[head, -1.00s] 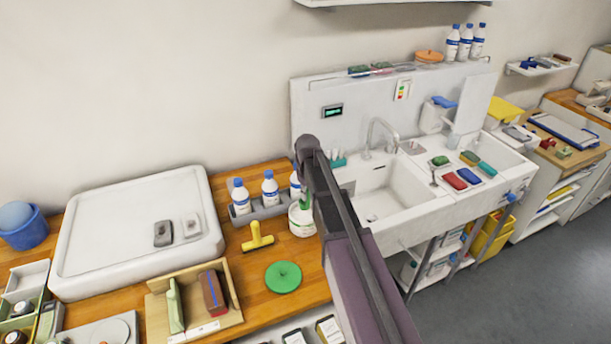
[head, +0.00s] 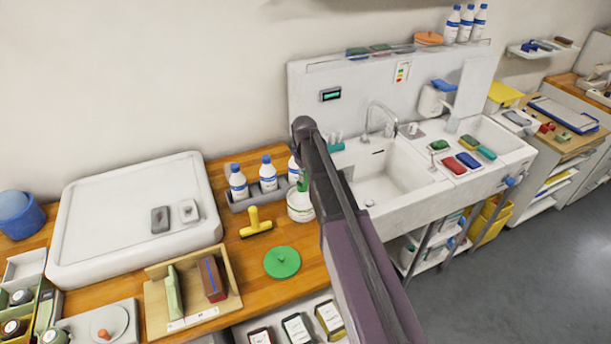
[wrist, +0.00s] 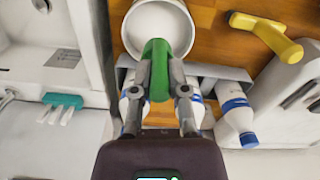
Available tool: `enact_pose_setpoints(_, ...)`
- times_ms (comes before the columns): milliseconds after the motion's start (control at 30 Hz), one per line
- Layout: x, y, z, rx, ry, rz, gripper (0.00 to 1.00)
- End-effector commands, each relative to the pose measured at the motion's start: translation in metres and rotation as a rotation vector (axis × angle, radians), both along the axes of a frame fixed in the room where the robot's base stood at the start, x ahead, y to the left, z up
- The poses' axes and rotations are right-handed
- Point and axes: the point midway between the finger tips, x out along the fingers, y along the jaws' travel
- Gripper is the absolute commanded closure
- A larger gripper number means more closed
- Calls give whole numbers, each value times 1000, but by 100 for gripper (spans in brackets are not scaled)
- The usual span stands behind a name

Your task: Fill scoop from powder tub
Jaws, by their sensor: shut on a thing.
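My gripper (wrist: 162,90) is shut on the handle of a green scoop (wrist: 157,68). In the head view the scoop (head: 303,183) shows as a small green patch beside my arm, at the tub's top. The white powder tub (head: 300,207) stands open on the wooden counter, partly covered by my arm. In the wrist view the tub (wrist: 185,45) lies just beyond the fingers, with white inside. The scoop's far end is hidden or merges with the white there, so I cannot tell whether it holds powder.
A green round lid (head: 282,262) lies on the counter in front of the tub. A yellow tool (head: 256,221) lies to its left. White bottles (head: 268,175) stand in a grey rack behind. The sink (head: 385,185) is to the right.

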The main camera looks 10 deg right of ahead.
Motion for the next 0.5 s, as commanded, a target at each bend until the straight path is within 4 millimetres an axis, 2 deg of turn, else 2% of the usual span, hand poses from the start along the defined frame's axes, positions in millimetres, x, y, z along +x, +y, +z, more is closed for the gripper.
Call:
enact_pose_setpoints(100, 0, 0, -13, 0, 0, 0, 100)
enact_pose_setpoints(500, 0, -1, -42, 0, 0, -1, 100)
